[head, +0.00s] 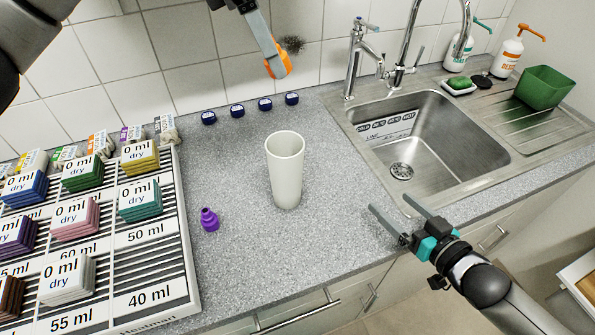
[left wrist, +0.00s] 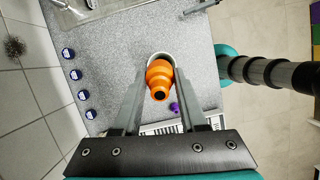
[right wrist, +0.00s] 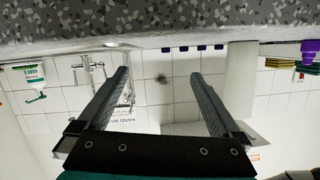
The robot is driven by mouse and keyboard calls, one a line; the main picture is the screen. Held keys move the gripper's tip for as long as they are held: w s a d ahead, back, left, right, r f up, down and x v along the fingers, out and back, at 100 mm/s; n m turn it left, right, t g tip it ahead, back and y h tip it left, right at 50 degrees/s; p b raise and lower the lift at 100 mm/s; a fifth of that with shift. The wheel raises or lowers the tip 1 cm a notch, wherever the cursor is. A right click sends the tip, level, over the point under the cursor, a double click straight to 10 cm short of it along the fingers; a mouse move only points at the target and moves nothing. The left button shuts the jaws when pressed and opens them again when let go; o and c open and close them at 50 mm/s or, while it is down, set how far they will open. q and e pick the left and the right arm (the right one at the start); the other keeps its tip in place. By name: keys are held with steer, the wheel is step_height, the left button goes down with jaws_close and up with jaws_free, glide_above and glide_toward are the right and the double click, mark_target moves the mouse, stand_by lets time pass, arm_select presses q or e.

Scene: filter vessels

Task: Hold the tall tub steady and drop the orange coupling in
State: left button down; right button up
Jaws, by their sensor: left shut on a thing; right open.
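The tall tub (head: 286,175) is a white, open-topped vessel standing upright on the grey counter. Its rim also shows in the left wrist view (left wrist: 159,56), and its side shows in the right wrist view (right wrist: 240,85). My left gripper (head: 274,60) is shut on the orange coupling (head: 278,65), held high above the counter near the back wall. In the left wrist view the stepped orange coupling (left wrist: 159,80) sits between the fingers and partly covers the tub's mouth. My right gripper (head: 403,215) is open and empty, right of the tub at the counter's front edge, not touching it.
A purple coupling (head: 209,219) stands left of the tub. Several dark blue caps (head: 250,107) line the back. A rack (head: 170,250) with coloured filter stacks fills the left side. The sink (head: 440,140) is at right.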

steer(key=shift+n+t+y, duration=0.7)
steer(key=shift+y, duration=0.1)
steer(key=a+r, duration=0.1)
steer(key=a, duration=0.2)
steer(key=a+r, duration=0.2)
steer(key=a, duration=0.2)
steer(key=w+a+r, duration=0.1)
steer(key=a, duration=0.3)
steer(key=shift+r, duration=0.35)
steer(key=n+t+y, duration=0.1)
steer(key=t+y, duration=0.1)
glide_toward(278, 147)
steer(key=r, duration=0.3)
steer(key=w+r, duration=0.1)
steer(key=shift+a+r, duration=0.2)
steer(key=shift+a, duration=0.2)
steer(key=f, duration=0.1)
steer(key=w+f+g+h, duration=0.1)
steer(key=shift+a+f, duration=0.25)
steer(key=shift+f, duration=0.05)
steer(key=shift+w+a+f, duration=0.1)
steer(key=shift+w, duration=0.1)
steer(key=shift+x, duration=3.4)
steer(key=shift+f, duration=0.2)
